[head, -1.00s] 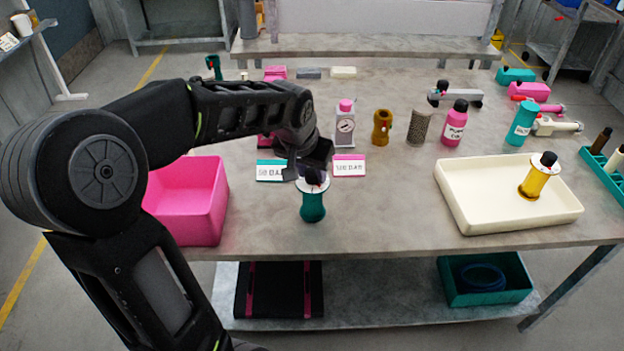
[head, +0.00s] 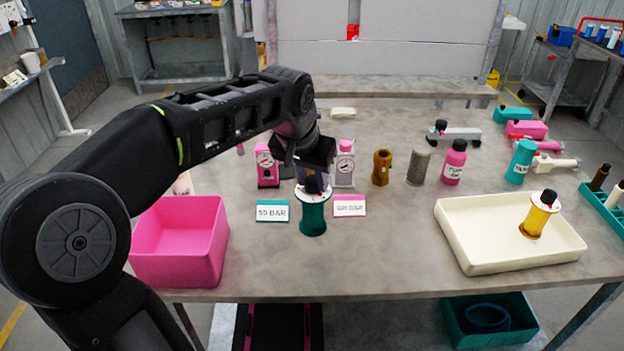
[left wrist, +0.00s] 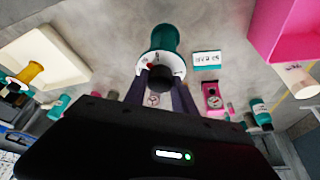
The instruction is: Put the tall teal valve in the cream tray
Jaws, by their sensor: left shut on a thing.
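The tall teal valve (head: 313,219) has a white top flange and a dark cap. It is upright near the middle front of the table. My left gripper (head: 311,180) is shut on its top from above, and the valve appears raised a little off the table. In the left wrist view the teal valve (left wrist: 165,40) extends beyond the fingers (left wrist: 165,95). The cream tray (head: 478,262) lies to the right and holds a yellow valve (head: 537,220), upright near its right side. My right gripper is not in view.
A pink bin (head: 178,252) stands at front left. Label cards (head: 272,211) (head: 349,206) lie beside and behind the valve. Gauges (head: 344,165), a brown part (head: 381,168) and a pink bottle (head: 454,163) stand behind. The tabletop between valve and tray is clear.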

